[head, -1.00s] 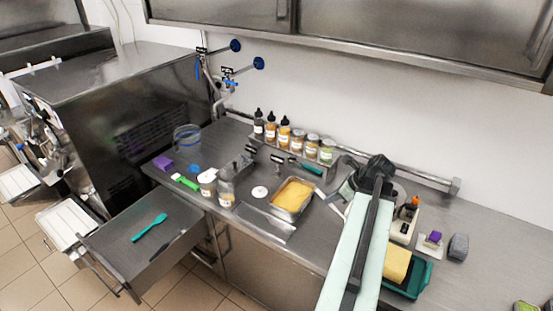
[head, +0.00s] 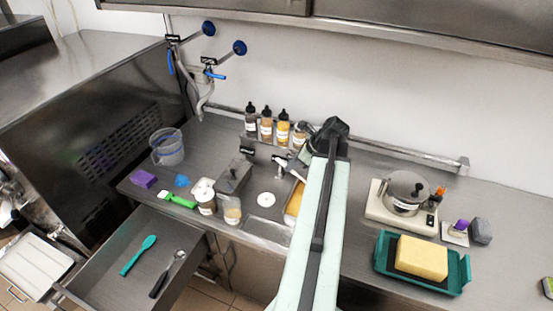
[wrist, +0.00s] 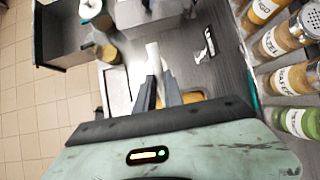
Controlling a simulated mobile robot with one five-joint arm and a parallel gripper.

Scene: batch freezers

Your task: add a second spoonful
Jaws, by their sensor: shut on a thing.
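My gripper (wrist: 158,90) shows in the wrist view with its dark fingers shut on a slim pale thing (wrist: 153,58); I cannot tell exactly what it is. In the head view my arm hides most of it, above the metal tray with yellow contents (head: 294,199). A spoon with a dark handle and metal bowl (head: 167,273) lies in the open drawer (head: 112,247), beside a teal spoon or spatula (head: 138,255). Two small labelled jars (head: 206,202) (head: 232,211) stand on the counter left of the tray. A pot (head: 405,192) sits on a pale scale (head: 380,208) at right.
Several labelled bottles (head: 267,127) line the back wall. A yellow block (head: 421,257) lies in a teal tray (head: 464,274) at right. The far right counter is mostly bare.

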